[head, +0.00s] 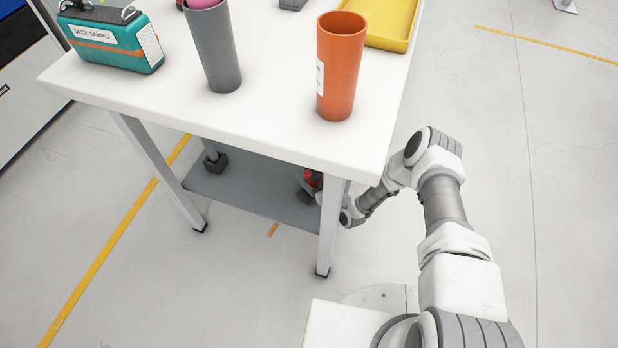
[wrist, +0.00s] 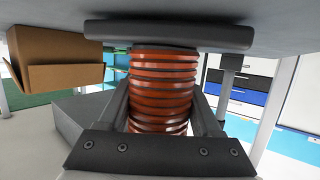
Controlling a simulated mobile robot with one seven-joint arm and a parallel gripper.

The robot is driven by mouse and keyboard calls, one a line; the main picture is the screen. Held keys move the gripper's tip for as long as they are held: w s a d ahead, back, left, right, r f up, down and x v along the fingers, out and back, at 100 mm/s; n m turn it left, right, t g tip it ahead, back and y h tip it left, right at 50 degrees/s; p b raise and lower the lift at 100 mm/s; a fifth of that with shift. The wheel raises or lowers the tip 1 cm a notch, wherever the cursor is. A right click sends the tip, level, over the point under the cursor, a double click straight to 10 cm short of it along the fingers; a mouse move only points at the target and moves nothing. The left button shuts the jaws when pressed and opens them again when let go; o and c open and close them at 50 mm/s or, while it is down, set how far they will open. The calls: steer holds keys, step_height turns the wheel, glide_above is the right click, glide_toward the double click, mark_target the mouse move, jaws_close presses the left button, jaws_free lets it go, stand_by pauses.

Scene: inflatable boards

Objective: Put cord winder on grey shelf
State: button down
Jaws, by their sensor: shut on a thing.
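The cord winder (wrist: 165,92), with orange-red cord in ribbed turns and a dark grey end plate, stands between my gripper's fingers (wrist: 162,100) in the wrist view. My gripper is shut on it. The wrist picture appears upside down, with the grey shelf (wrist: 285,22) along its top and the end plate close to it. I cannot tell whether they touch. In the head view, a small red part of the winder (head: 315,179) shows over the right end of the grey shelf (head: 250,188), under the white tabletop. A table leg and the tabletop hide most of my gripper.
A dark block with a post (head: 215,162) stands on the shelf's left part. A cardboard box (wrist: 58,48) is beside the winder in the wrist view. The table's front right leg (head: 331,225) is close to my arm. An orange cup (head: 340,70) and grey cup (head: 215,50) stand above.

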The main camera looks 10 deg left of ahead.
steer(key=shift+w, duration=0.1)
steer(key=shift+f, duration=0.15)
steer(key=shift+c, duration=0.3)
jaws_free()
steer(key=p+v, duration=0.2)
steer(key=v, duration=0.3)
steer(key=p+v, duration=0.3)
steer(key=v, duration=0.3)
steer(key=shift+d+r, duration=0.1)
steer(key=shift+r, duration=0.2)
steer(key=shift+s+d, duration=0.2)
steer(key=shift+s, duration=0.25)
